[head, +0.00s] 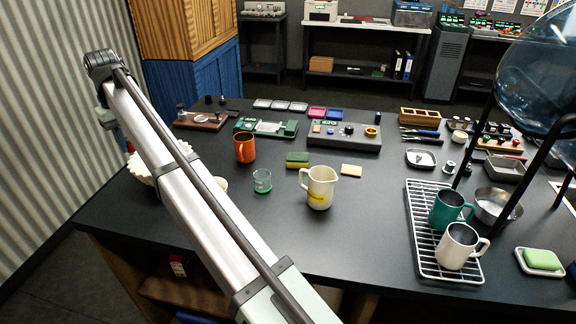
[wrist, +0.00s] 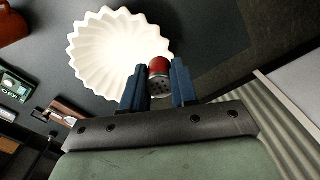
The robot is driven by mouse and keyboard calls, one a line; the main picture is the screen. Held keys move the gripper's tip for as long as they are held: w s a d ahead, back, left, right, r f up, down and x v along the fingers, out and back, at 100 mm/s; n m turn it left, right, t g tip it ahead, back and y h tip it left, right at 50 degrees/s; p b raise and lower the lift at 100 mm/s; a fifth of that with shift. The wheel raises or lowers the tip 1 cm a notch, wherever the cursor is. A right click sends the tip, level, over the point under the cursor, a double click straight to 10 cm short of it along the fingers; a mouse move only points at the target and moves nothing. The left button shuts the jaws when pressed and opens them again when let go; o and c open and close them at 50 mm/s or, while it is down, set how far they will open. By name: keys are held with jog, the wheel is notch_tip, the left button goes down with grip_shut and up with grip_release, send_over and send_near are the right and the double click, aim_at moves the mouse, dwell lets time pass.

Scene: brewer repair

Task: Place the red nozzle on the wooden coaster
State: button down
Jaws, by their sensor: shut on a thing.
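My gripper (wrist: 157,84) is shut on the red nozzle (wrist: 159,64), a small red cylinder with a grey perforated end, held between the two blue fingers. In the wrist view the nozzle appears in front of the edge of a white fluted bowl; I cannot tell its height above the table. In the head view my arm hides the nozzle and the fingertips. I cannot pick out the wooden coaster for certain; a flat tan piece (head: 351,171) lies right of centre, and a brown wooden board (head: 201,121) with small dark items lies at the back left.
The white fluted bowl (wrist: 105,50) stands at the table's left edge, near my gripper. An orange mug (head: 244,148), a small glass (head: 262,182) and a cream pitcher (head: 319,188) stand to the right. A rack (head: 421,243) holds two mugs. The front middle of the table is clear.

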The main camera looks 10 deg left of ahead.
jog(key=w+d+m, duration=0.4)
jog(key=w+d, duration=0.8)
jog(key=d, duration=0.2)
jog(key=m, duration=1.1)
send_over(351, 169)
jog(key=shift+s+d+f, duration=0.1)
jog(key=shift+f, duration=7.5)
jog(key=c, duration=0.9)
grip_release()
jog(key=shift+f, duration=0.1)
jog(key=shift+o, duration=0.2)
